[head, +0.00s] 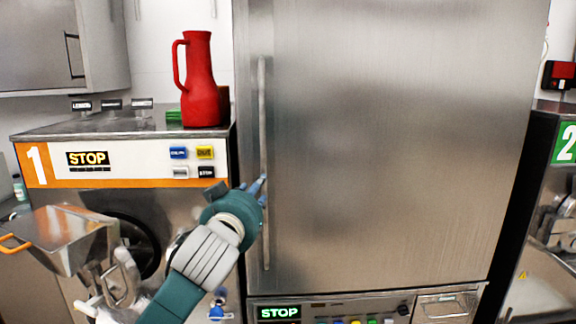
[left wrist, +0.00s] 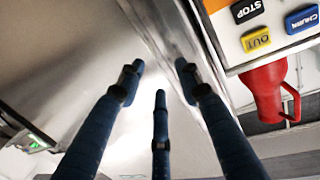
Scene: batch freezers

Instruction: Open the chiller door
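The chiller door (head: 390,140) is a tall brushed-steel panel filling the middle of the head view, and it looks shut. Its long vertical bar handle (head: 262,110) runs along the door's left edge. My left gripper (head: 257,188) is at the lower half of the handle, with its blue fingertips at or very near the bar. In the left wrist view my left gripper (left wrist: 160,82) shows its fingers spread apart, close to the steel door (left wrist: 85,60). I cannot tell whether the fingers touch the handle. My right gripper is not in view.
Machine 1 (head: 122,162), with its orange-and-white panel, stands left of the door, with a red jug (head: 200,85) on top. A steel hopper (head: 65,235) juts out at lower left. A control panel (head: 345,310) sits below the door. Machine 2 (head: 560,180) stands at right.

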